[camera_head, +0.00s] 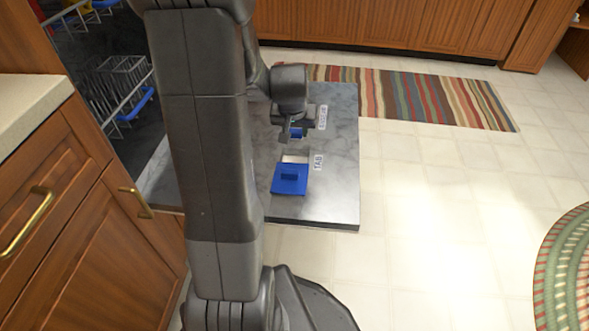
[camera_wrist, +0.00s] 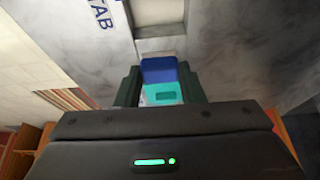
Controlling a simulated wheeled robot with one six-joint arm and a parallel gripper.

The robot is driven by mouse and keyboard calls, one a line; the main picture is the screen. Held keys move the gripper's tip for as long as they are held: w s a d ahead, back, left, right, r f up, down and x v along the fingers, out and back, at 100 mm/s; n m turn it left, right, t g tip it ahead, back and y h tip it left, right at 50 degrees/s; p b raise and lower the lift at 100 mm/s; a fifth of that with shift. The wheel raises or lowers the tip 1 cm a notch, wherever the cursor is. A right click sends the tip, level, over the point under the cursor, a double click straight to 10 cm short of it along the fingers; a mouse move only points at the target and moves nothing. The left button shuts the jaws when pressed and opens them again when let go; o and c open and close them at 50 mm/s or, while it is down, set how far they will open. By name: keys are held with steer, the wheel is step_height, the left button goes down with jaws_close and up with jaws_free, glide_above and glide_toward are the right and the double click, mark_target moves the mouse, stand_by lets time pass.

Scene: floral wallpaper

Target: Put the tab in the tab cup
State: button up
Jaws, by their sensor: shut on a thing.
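The tab, a small block in blue and teal, sits between my gripper's fingers (camera_wrist: 160,88) in the wrist view, with its blue part (camera_wrist: 158,69) toward the door. In the head view my gripper (camera_head: 296,133) is over the grey open door (camera_head: 340,195), beyond the tab cup. The tab cup (camera_head: 295,158) is a pale recess beside the label "TAB" (camera_head: 318,162). A blue lid (camera_head: 290,179) with a raised handle lies on its near side, and the recess looks uncovered. The wrist view shows part of a pale recess (camera_wrist: 158,12) beside the TAB label (camera_wrist: 100,13).
A second label (camera_head: 322,117) is farther along the door, partly beside my gripper. Racks (camera_head: 110,85) stand inside the dishwasher at left. Wooden cabinets (camera_head: 70,200) flank it at the near left.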

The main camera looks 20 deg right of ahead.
mark_target(293, 136)
step_height(293, 136, down, 9)
steer(key=b, duration=0.3)
steer(key=shift+f, duration=0.1)
steer(key=shift+f+b, duration=0.15)
steer(key=shift+b, duration=0.2)
steer(key=o, duration=0.7)
steer(key=shift+o, duration=0.2)
steer(key=p+v, duration=0.2)
steer(key=v, duration=0.3)
steer(key=p+v, duration=0.2)
steer(key=v, duration=0.4)
steer(key=shift+w, duration=0.2)
steer(key=shift+p+v, duration=0.4)
steer(key=shift+v, duration=0.35)
